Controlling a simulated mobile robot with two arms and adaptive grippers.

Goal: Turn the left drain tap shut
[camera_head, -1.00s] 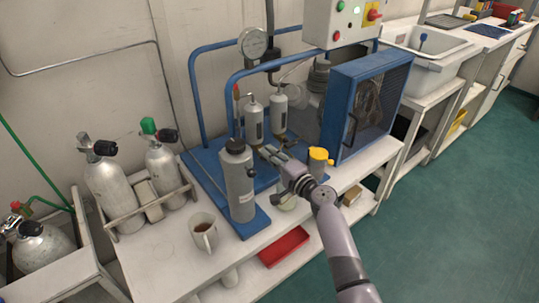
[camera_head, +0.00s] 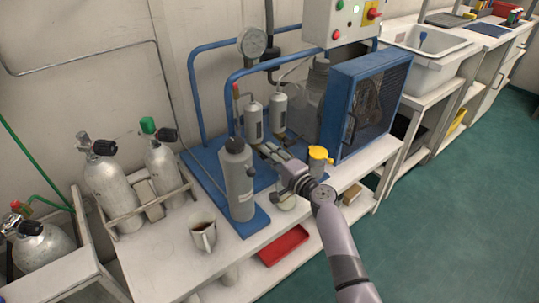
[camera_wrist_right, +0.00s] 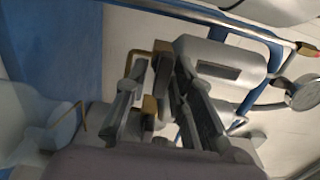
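Two grey filter cylinders stand on the blue panel frame, the left one (camera_head: 253,121) and the right one (camera_head: 279,108). My right gripper (camera_head: 265,149) is at the foot of the left cylinder, and its own fingers hide the drain tap there in the head view. In the right wrist view, the two fingers of the right gripper (camera_wrist_right: 155,95) are apart. A brass tap part (camera_wrist_right: 160,66) shows between and just beyond the fingertips, close to a grey cylinder (camera_wrist_right: 215,62). I cannot tell whether a finger touches it. My left gripper is not in view.
A tall grey canister (camera_head: 238,185) stands close left of my right gripper. A yellow-topped jar (camera_head: 318,160) stands beside my right wrist. A blue fan cage (camera_head: 362,105) is to the right. A mug (camera_head: 203,237) and diving cylinders (camera_head: 112,190) are at the left.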

